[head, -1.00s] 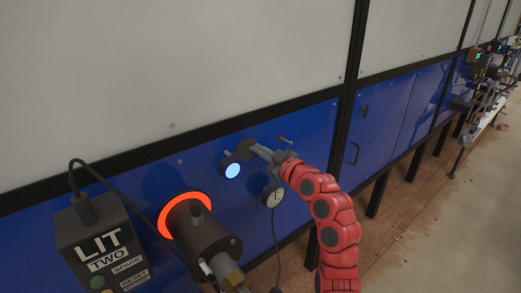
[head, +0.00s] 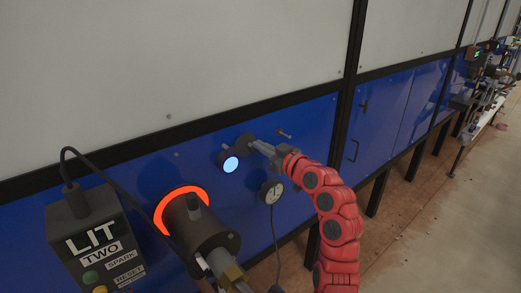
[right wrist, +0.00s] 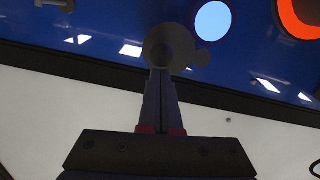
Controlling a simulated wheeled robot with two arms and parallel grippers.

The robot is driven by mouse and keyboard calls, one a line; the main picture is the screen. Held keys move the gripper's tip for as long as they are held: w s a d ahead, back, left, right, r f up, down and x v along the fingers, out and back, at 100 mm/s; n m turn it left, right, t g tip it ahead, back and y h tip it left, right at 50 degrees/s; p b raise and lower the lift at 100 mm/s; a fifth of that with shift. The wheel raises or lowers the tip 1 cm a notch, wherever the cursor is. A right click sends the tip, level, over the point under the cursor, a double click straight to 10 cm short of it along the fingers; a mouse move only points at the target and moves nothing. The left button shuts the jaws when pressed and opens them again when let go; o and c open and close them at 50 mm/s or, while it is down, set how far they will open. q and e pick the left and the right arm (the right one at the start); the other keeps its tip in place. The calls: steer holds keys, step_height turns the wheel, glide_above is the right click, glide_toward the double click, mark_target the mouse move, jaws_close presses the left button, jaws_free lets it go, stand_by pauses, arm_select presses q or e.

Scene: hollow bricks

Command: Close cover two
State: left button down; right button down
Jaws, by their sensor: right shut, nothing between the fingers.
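The sight port (head: 231,164) is a round, glowing pale-blue opening on the blue wall, and it also shows in the right wrist view (right wrist: 213,20). A dark round cover (right wrist: 168,44) with a small tab sits beside the port, swung aside, leaving the glow uncovered. In the head view the cover (head: 243,141) is partly behind my fingertips. My right gripper (head: 254,144) is shut and empty, its fingertips at the cover; whether they touch it is unclear. The right wrist view shows the closed fingers (right wrist: 159,75) overlapping the cover's lower edge. My left gripper is not in view.
Left of the port a burner (head: 205,235) projects from a glowing orange ring (head: 160,212). A box marked "LIT TWO" (head: 95,240) stands further left.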

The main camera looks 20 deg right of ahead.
step_height(320, 180, down, 9)
steer(key=s+a+m+y+b, duration=0.1)
steer(key=a+m, duration=0.2)
steer(key=m, duration=1.4)
steer(key=shift+r+b, duration=0.2)
steer(key=shift+b, duration=0.2)
